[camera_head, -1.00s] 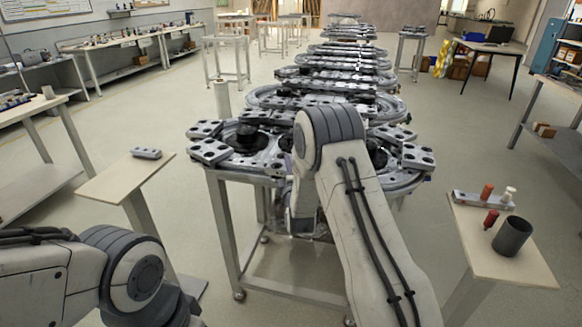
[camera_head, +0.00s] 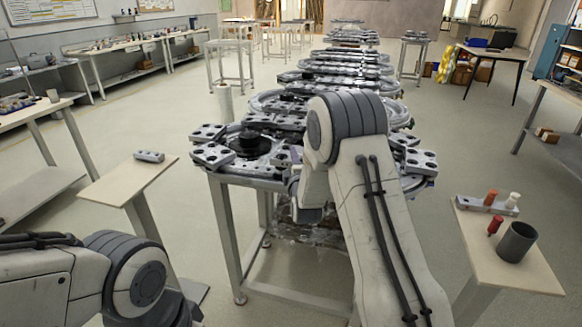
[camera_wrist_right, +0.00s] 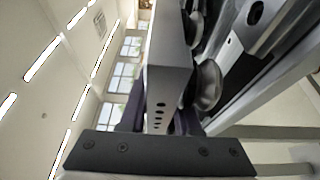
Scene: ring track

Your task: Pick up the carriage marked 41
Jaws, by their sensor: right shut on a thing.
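My right gripper (camera_wrist_right: 155,110) is shut on a grey metal carriage (camera_wrist_right: 168,84), seen close up in the right wrist view with a row of dark holes along its face. Round rollers or wheels show beside the carriage. No number can be read on it. In the head view my right arm hides most of the gripper and the held carriage at the near end of the track. Other grey carriages sit on the ring track, at its left (camera_head: 212,155) and right (camera_head: 420,160); their marks are too small to read. My left gripper is outside the frames.
A side stand (camera_head: 128,181) at left bears a small grey block (camera_head: 149,156). A stand at right (camera_head: 500,245) bears a dark grey cup (camera_head: 516,242), a holder with red and white pegs, and a loose red peg (camera_head: 495,225). More rings run away behind.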

